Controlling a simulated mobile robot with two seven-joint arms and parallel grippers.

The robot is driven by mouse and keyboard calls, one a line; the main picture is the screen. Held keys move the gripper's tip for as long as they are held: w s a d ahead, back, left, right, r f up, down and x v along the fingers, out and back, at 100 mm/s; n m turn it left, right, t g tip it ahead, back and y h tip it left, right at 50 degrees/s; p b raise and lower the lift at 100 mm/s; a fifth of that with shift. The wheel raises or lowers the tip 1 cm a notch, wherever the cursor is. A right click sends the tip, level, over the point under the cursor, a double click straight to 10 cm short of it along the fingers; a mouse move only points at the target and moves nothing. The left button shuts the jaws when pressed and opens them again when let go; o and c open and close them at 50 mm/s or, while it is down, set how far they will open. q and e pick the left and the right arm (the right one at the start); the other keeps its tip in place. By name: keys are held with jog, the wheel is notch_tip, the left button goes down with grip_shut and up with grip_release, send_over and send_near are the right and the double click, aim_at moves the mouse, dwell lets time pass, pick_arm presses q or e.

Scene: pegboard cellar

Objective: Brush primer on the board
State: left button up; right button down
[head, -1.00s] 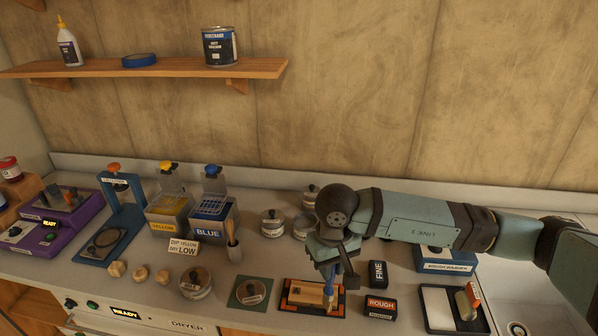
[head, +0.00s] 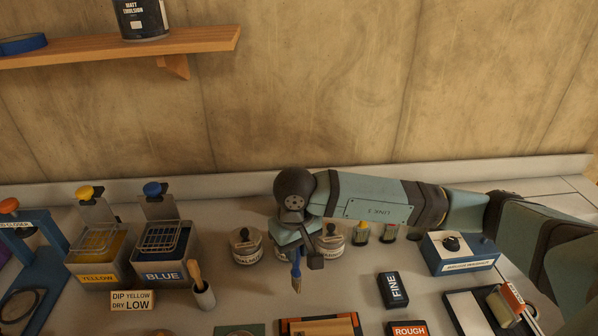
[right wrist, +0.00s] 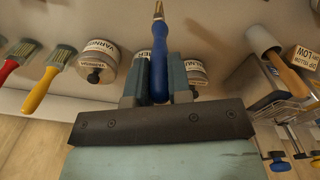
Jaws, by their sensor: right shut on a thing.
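My right gripper (head: 297,254) is shut on a blue-handled brush (head: 297,276), held tip down. In the right wrist view the brush (right wrist: 159,60) sits between both fingers, its tip cut off by the top edge. The wooden board (head: 322,328) lies on a black and orange holder (head: 352,318) at the bottom edge of the head view, mostly cut off. The brush is above and behind it, apart from it. Lidded jars stand behind the gripper: one at left (head: 247,248), one at right (head: 331,243), and one partly hidden. My left gripper is not in view.
Yellow (head: 98,262) and blue (head: 163,260) dip tanks stand at left, with a sign (head: 133,300) and a brush pot (head: 203,294). A FINE block (head: 393,290) and ROUGH block (head: 407,328) lie at right. A varnish jar (right wrist: 97,65) shows in the wrist view.

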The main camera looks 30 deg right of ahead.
jog(key=shift+w+d+f+m, duration=0.15)
jog(key=shift+w+f+m, duration=0.45)
jog(key=shift+m, duration=0.2)
jog(key=w+d+r+m+y+p, duration=0.15)
jog(key=w+d+r+m, duration=0.35)
jog(key=m, duration=0.6)
jog(key=w+d+r+m+y+p, duration=0.1)
jog(key=w+d+r+m+p, duration=0.2)
jog(key=w+m, duration=0.5)
pick_arm(q)
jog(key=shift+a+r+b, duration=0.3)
jog(key=shift+b, duration=1.05)
pick_arm(e)
jog(key=shift+s+a+f+m+t+h, duration=0.2)
jog(key=shift+f+m, duration=0.25)
jog(key=shift+f, duration=0.45)
jog(key=shift+s+d+f+m+t+y, duration=0.15)
jog(key=shift+s+f+m, duration=0.25)
jog(key=shift+f, duration=0.55)
jog(key=shift+s+a+f+m+t+h, duration=0.15)
jog(key=shift+f+m, duration=0.3)
jog(key=shift+f, duration=0.45)
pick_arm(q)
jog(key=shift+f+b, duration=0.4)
pick_arm(e)
jog(key=shift+d+f, duration=0.1)
jog(key=shift+f, duration=0.4)
